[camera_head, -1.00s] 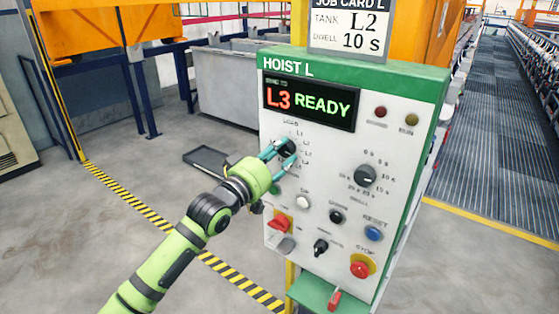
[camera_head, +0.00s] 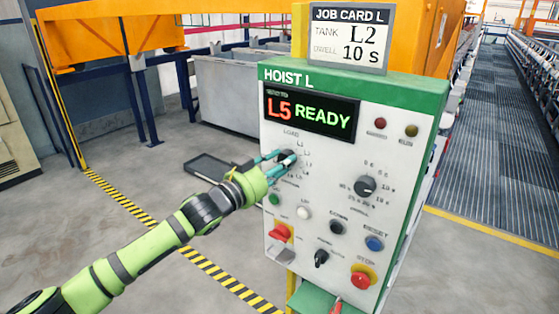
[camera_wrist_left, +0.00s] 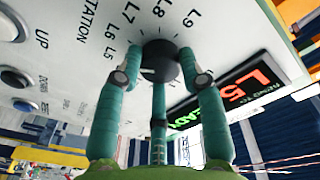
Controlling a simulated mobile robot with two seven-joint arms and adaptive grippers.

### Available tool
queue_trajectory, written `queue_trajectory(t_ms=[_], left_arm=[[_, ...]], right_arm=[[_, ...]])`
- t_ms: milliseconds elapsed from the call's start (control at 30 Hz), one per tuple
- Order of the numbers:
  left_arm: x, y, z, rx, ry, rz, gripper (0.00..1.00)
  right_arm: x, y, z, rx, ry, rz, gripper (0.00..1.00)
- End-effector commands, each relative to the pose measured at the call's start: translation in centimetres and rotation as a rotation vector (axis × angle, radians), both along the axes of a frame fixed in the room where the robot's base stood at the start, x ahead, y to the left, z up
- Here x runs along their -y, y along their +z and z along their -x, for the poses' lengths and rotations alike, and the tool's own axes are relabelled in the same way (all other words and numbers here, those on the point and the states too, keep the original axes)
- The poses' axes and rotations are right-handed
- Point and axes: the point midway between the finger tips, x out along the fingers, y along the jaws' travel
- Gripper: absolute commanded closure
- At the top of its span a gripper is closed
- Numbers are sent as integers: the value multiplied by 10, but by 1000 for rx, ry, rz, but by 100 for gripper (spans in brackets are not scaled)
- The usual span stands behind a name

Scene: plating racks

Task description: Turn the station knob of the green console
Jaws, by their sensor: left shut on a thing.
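The green console (camera_head: 405,85), headed HOIST L, has a white front panel and stands right of centre in the head view. Its display (camera_head: 310,112) reads L5 READY. The black station knob (camera_head: 287,157) sits at the panel's upper left, and my left gripper (camera_head: 280,165) is shut on it, partly covering it. In the left wrist view the dark round knob (camera_wrist_left: 158,58) sits between my teal fingers, with labels L5 to L9 around it. The job card (camera_head: 349,38) above reads TANK L2, DWELL 10 S. My right gripper is out of view.
A second black knob (camera_head: 365,187) is on the panel's right. Below are a blue RESET button (camera_head: 374,243), a red STOP button (camera_head: 361,280) and a red switch (camera_head: 280,232). A dark tray (camera_head: 212,168) lies on the floor behind my left arm.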

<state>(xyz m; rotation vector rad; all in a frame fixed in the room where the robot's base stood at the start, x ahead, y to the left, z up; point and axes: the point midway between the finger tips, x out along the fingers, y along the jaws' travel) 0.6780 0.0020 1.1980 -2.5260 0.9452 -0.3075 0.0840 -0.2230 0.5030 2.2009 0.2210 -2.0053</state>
Motion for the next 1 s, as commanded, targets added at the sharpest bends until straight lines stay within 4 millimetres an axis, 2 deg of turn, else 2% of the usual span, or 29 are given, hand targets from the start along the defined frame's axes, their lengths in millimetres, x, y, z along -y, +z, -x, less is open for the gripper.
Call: queue_trajectory(t_ms=[600,1000], left_arm=[[-2,1,-1,338,2,-481,93],[-2,3,-1,519,3,-727,93]], right_arm=[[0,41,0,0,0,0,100],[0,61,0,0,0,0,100]])
